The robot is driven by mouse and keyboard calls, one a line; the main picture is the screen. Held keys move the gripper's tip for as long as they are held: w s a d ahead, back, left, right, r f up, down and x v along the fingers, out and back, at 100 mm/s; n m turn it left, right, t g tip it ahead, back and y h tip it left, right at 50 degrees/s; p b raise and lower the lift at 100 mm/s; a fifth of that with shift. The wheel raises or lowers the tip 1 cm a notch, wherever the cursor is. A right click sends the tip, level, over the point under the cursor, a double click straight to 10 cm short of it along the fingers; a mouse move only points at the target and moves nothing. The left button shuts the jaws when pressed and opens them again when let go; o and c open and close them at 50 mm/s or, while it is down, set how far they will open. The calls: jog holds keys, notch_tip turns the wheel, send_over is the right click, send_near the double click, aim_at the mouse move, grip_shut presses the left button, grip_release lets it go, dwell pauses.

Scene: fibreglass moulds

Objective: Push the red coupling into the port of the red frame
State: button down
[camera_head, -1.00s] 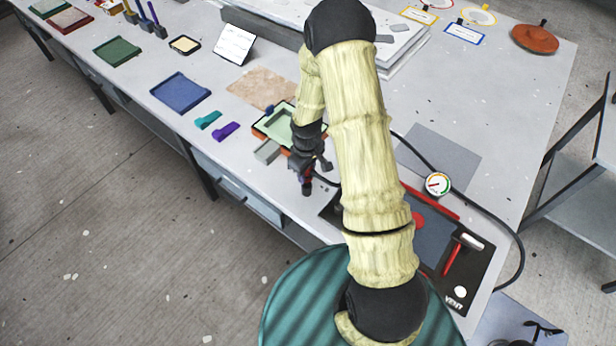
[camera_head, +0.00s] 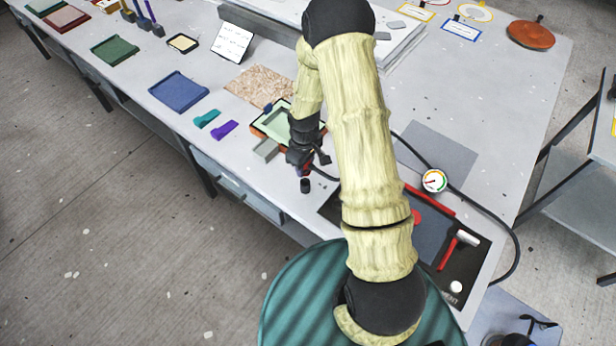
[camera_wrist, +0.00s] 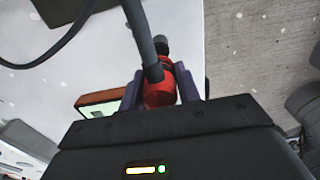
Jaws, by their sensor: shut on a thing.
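My gripper (camera_head: 302,170) is over the near edge of the bench, beside the framed mould. In the wrist view its purple fingers (camera_wrist: 162,88) are shut on the red coupling (camera_wrist: 160,93). A dark hose crosses in front of the coupling and hides part of it. The red frame (camera_head: 262,136) surrounds a pale green mould, just beyond and left of my gripper; its orange-red edge (camera_wrist: 103,97) shows left of the fingers in the wrist view. The coupling is apart from the frame. I cannot make out the port.
A grey block (camera_head: 266,150) sits against the frame's near side. The hose leads to a gauge (camera_head: 434,181). A black mat with a red-handled tool (camera_head: 458,248) lies at the right.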

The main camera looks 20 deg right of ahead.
jog(key=m+p, duration=0.3)
jog(key=shift+r+m, duration=0.3)
jog(key=shift+r, duration=0.1)
jog(key=shift+m+p, duration=0.6)
jog(key=shift+m, duration=0.6)
jog(key=shift+f+m, duration=0.1)
jog(key=shift+m, duration=0.5)
jog(key=shift+d, duration=0.1)
